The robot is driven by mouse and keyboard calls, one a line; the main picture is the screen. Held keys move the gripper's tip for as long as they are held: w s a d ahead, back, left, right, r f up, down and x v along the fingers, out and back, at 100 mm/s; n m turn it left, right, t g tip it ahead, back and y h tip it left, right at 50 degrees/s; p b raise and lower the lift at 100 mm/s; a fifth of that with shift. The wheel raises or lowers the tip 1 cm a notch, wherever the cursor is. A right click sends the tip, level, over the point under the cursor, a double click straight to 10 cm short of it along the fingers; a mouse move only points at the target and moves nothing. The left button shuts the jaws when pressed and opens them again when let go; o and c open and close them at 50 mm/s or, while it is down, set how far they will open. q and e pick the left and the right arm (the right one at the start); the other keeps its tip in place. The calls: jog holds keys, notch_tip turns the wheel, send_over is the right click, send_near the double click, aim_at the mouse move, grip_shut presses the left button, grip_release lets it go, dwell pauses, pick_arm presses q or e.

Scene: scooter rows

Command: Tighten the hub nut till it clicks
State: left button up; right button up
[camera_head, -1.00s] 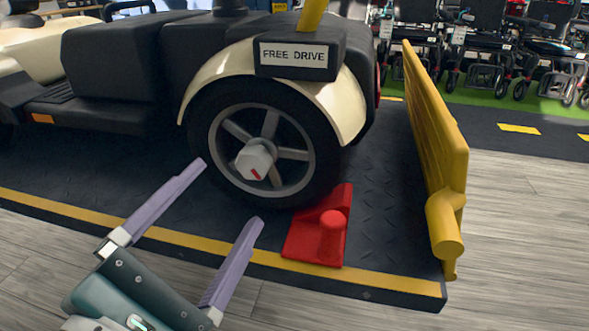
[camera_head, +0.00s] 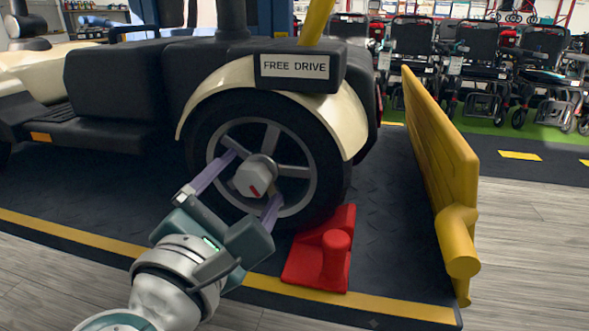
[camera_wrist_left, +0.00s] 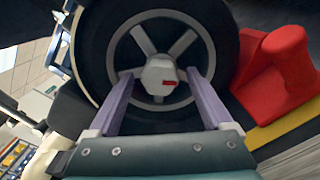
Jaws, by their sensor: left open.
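The hub nut (camera_head: 254,176) is a light grey hexagonal piece with a red mark, at the centre of the scooter's rear wheel (camera_head: 205,140). In the head view the red mark slants. My left gripper (camera_head: 247,178) is open, with its two purple fingers on either side of the nut. In the left wrist view the nut (camera_wrist_left: 159,75) sits between the fingertips (camera_wrist_left: 160,76), with small gaps or light contact that I cannot tell apart. The red mark lies nearly level there. My right gripper is out of view.
A red wheel chock (camera_head: 322,255) stands by the tyre on the dark platform. A yellow ramp flap (camera_head: 440,150) rises at the right. A "FREE DRIVE" label (camera_head: 294,66) is on the scooter's rear. Several wheelchairs stand behind.

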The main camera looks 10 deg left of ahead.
pick_arm(q)
grip_shut()
dwell(0.7)
